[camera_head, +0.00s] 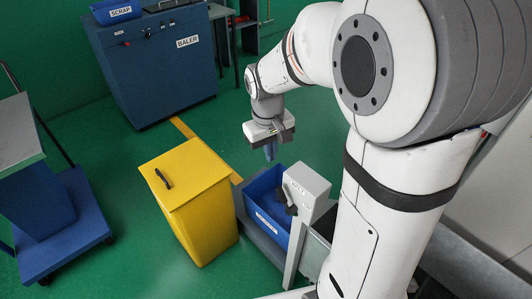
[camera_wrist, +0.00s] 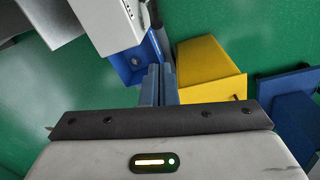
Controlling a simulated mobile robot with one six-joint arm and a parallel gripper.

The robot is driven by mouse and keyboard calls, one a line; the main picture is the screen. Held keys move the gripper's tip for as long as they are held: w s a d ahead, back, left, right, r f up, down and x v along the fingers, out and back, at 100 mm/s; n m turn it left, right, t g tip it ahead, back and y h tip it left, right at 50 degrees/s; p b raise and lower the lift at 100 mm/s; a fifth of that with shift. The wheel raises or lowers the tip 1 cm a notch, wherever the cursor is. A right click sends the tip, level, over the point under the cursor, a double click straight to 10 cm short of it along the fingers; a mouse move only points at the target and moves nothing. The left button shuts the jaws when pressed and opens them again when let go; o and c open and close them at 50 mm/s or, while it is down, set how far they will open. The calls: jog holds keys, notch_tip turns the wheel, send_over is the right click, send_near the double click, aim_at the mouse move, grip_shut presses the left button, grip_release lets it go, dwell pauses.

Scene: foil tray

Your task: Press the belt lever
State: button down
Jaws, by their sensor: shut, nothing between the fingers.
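The belt lever (camera_head: 289,201) is a small dark handle on the front of a light grey control box (camera_head: 308,182) in the head view. A dark part that may be the lever (camera_wrist: 153,15) shows at the side of the grey box (camera_wrist: 110,22) in the wrist view. My gripper (camera_head: 270,153) points down, with its fingers together and empty, above and behind the blue bin, apart from the lever. Its blue-grey fingers (camera_wrist: 158,85) show in the middle of the wrist view.
A blue bin (camera_head: 250,186) stands beside the grey box. A yellow bin (camera_head: 190,175) with a black handle is left of it. A blue baler (camera_head: 155,75) with a scrap box (camera_head: 115,12) stands at the back. A blue cart (camera_head: 65,225) is at left. Green floor is open between.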

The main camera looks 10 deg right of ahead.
jog(key=shift+n+g, duration=0.3)
jog(key=shift+n, duration=0.2)
jog(key=w+f, duration=0.1)
jog(key=w, duration=0.1)
jog(key=w+a+f, duration=0.1)
jog(key=shift+w+a+f+p, duration=0.15)
jog(key=shift+w+p, duration=0.2)
jog(key=shift+w, duration=0.05)
jog(key=s+d+f+p, duration=0.2)
jog(key=s+f, duration=0.1)
jog(key=f, duration=0.5)
jog(key=shift+s+f, duration=0.2)
jog(key=shift+s, duration=0.2)
